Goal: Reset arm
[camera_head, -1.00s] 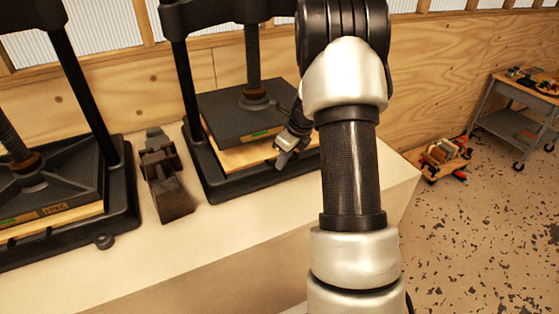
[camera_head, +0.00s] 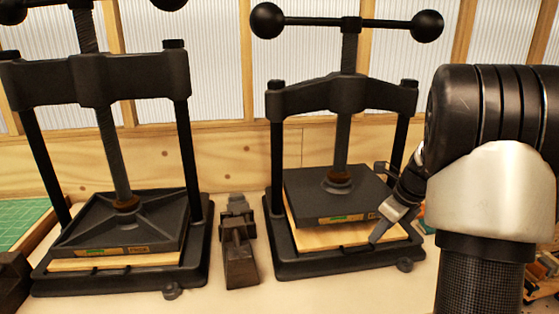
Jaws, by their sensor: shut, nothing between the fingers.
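My gripper (camera_head: 378,238) shows in the head view at the front right corner of the right press (camera_head: 345,268). It is shut and small in the picture, with its fingertips pointing down and left. It overlaps the edge of the wooden board (camera_head: 325,237) under the press plate; I cannot tell whether it touches the board. My arm (camera_head: 490,195) fills the right side of the view and hides what is behind it. No foil roll is clearly visible.
A second press (camera_head: 120,275) stands at the left. A dark metal tool (camera_head: 238,250) sits between the presses on the pale bench top (camera_head: 240,302). A green mat (camera_head: 22,222) lies at the far left. The wooden wall (camera_head: 228,150) is close behind.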

